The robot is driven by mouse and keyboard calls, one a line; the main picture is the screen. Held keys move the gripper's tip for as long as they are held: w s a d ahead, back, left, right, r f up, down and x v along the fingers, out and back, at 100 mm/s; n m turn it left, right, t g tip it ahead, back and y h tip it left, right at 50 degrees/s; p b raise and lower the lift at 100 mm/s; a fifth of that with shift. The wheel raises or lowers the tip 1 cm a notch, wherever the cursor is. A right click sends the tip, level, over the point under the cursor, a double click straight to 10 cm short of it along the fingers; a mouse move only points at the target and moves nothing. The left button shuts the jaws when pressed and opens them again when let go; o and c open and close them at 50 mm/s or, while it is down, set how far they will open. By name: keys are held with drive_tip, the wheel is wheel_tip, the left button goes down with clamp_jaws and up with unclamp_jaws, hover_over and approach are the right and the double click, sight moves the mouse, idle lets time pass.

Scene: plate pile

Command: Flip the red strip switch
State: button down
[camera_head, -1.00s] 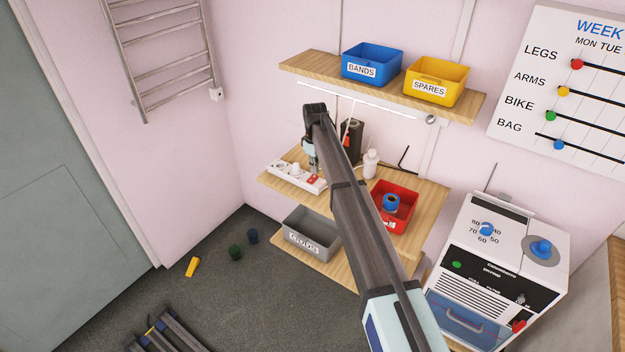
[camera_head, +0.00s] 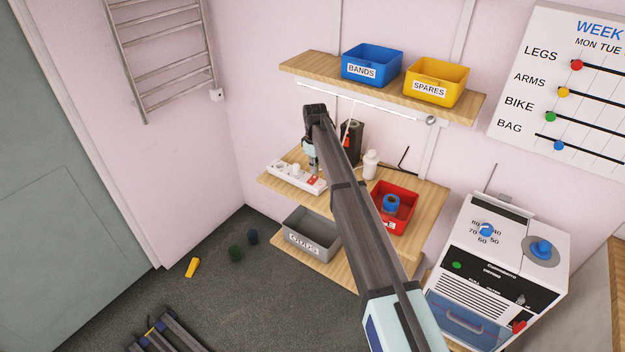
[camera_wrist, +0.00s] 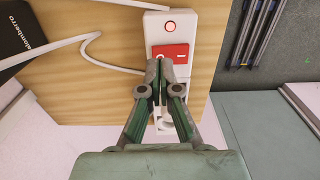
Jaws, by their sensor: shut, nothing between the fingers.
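A white power strip (camera_head: 283,172) lies on the wooden middle shelf in the head view, and it also shows in the wrist view (camera_wrist: 157,31). Its red switch (camera_wrist: 180,52) is at one end, near a small round red button (camera_wrist: 170,27). The red switch also shows in the head view (camera_head: 313,181). My gripper (camera_wrist: 160,66) is shut and empty, its fingertips at the near edge of the red switch and overlapping it in the wrist view. I cannot tell whether they touch it. In the head view my gripper (camera_head: 313,170) is just above the strip's switch end.
A white bottle (camera_head: 370,164), a dark box (camera_head: 351,140) and a red bin (camera_head: 408,222) share the shelf. A white cable (camera_wrist: 92,50) lies beside the strip. A grey bin (camera_head: 310,232) sits below; a shelf with blue and yellow bins is above.

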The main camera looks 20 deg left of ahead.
sight(315, 177)
drive_tip(key=shift+f+b, duration=0.4)
drive_tip(key=shift+f, duration=0.75)
idle(0.9)
drive_tip(key=shift+r, duration=0.1)
drive_tip(key=shift+r+p, duration=1.35)
drive_tip(key=shift+r, duration=2.05)
